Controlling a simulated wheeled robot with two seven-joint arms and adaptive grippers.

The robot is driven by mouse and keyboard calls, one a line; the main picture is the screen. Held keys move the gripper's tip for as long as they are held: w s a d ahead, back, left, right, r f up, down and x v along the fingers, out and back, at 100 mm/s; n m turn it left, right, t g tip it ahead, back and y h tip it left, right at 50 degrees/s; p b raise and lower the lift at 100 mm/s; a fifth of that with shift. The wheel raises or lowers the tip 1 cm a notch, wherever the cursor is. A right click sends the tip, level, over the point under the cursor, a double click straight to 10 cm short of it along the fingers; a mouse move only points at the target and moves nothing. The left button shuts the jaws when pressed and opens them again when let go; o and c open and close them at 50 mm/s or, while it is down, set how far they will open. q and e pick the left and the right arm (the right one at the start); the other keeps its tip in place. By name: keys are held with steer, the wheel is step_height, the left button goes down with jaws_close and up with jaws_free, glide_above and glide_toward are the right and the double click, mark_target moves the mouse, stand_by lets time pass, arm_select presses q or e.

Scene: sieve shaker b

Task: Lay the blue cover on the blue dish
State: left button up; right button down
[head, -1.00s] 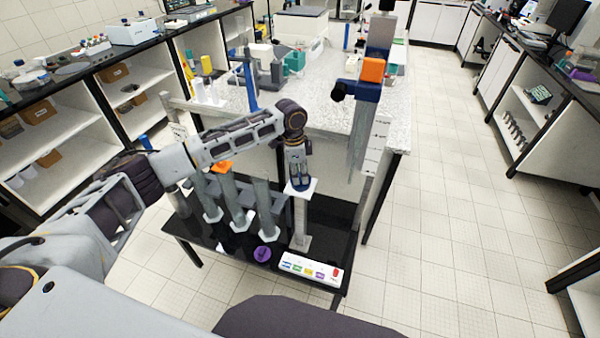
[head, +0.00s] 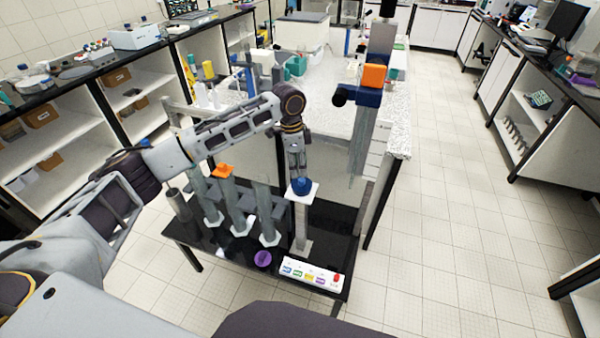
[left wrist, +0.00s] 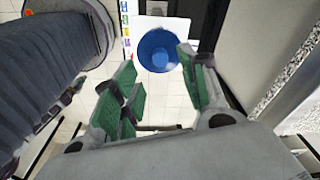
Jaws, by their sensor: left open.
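The blue dish and blue cover show as one round blue shape (head: 301,186) on a white square plate on top of a grey post. In the left wrist view the shape (left wrist: 158,50) has a darker rim and a lighter round middle. I cannot clearly tell the cover's edge from the dish's. My left gripper (head: 299,176) points down just above it. In the left wrist view its green-padded fingers (left wrist: 160,85) stand apart with nothing between their pads. My right gripper is not in view.
Several grey posts stand left of the plate on a black table (head: 220,243); one bears an orange piece (head: 222,171). A purple piece (head: 263,258) and a colour-labelled panel (head: 312,275) are at the front. A tall stand with an orange block (head: 374,76) rises at right.

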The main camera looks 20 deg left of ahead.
arm_select(q)
steer(key=shift+s+a+r, duration=0.1)
steer(key=shift+a+r, duration=0.1)
steer(key=shift+r, duration=1.3)
steer(key=shift+s+a+r, duration=0.1)
steer(key=shift+a+r, duration=0.05)
steer(key=shift+r, duration=1.3)
